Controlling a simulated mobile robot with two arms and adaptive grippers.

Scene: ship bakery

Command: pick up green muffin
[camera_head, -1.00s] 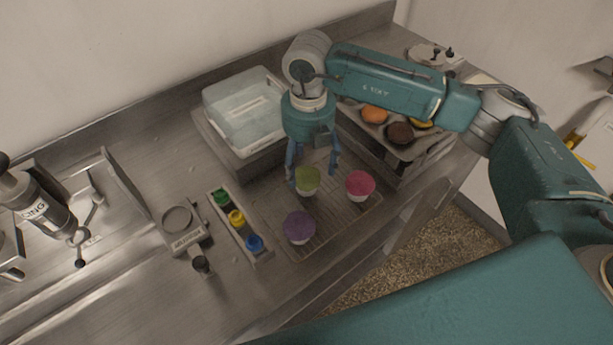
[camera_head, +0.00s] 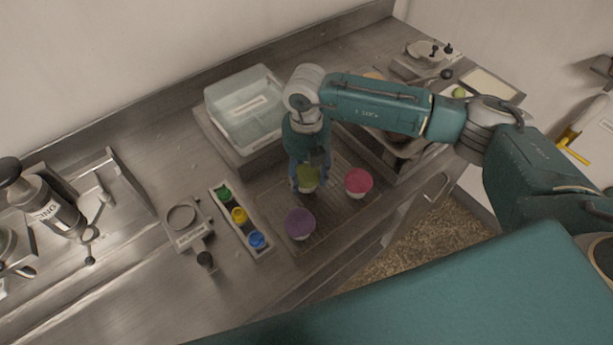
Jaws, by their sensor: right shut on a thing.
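The green muffin (camera_head: 308,179) in its pale cup is at the back of the slatted tray (camera_head: 272,205) on the steel counter. My right gripper (camera_head: 309,173) points down at it and is shut on it, a finger at each side. I cannot tell whether the muffin is resting on the tray or slightly raised. A pink muffin (camera_head: 358,181) stands close to its right, and a purple muffin (camera_head: 299,223) stands in front of it. My left gripper is not in view.
A clear plastic bin (camera_head: 245,112) stands behind on the left. A rack with green, yellow and blue items (camera_head: 239,215) lies left of the tray. A ring device (camera_head: 182,219) stands further left. A raised metal tray (camera_head: 401,155) is on the right, partly behind my arm.

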